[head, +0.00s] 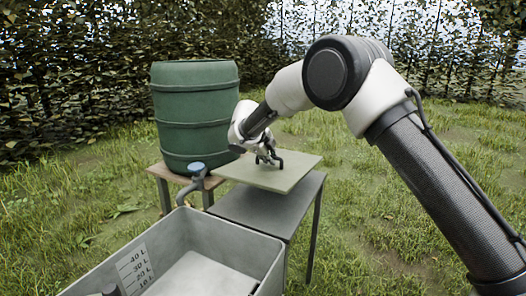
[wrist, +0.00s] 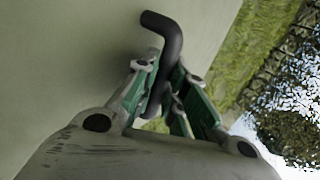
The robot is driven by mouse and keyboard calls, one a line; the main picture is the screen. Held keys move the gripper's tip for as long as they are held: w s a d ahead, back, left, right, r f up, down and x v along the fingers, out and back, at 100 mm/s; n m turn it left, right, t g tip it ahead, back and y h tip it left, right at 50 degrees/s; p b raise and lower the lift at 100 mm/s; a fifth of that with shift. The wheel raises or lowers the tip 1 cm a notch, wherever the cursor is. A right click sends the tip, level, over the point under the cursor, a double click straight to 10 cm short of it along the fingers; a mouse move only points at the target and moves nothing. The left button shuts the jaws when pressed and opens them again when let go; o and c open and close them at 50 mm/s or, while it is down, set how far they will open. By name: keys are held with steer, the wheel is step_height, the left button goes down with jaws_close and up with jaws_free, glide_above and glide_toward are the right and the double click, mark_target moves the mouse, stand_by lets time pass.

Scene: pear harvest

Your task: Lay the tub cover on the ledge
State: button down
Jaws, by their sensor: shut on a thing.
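The tub cover (head: 292,174) is a pale, flat square board with a black bent handle (head: 278,158). My gripper (head: 265,156) is shut on that handle from above. The wrist view shows the fingers (wrist: 166,88) on either side of the black handle (wrist: 165,40), with the pale cover (wrist: 70,60) filling the left side. The cover is roughly level over the back part of the grey ledge (head: 250,212), whose front part shows bare. Whether the cover touches the ledge cannot be told. The open grey tub (head: 262,262) stands in front of the ledge.
A green barrel (head: 195,110) stands on a wooden stand (head: 160,172) left of the cover, close by. A tap with a blue-grey top (head: 197,168) sticks out toward the tub. Grass lies open to the right; a hedge runs behind.

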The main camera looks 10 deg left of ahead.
steer(key=shift+w+a, duration=0.15)
steer(key=shift+w, duration=0.1)
steer(key=shift+f, duration=5.8)
steer(key=shift+f, duration=0.45)
steer(key=c, duration=1.4)
jaws_free()
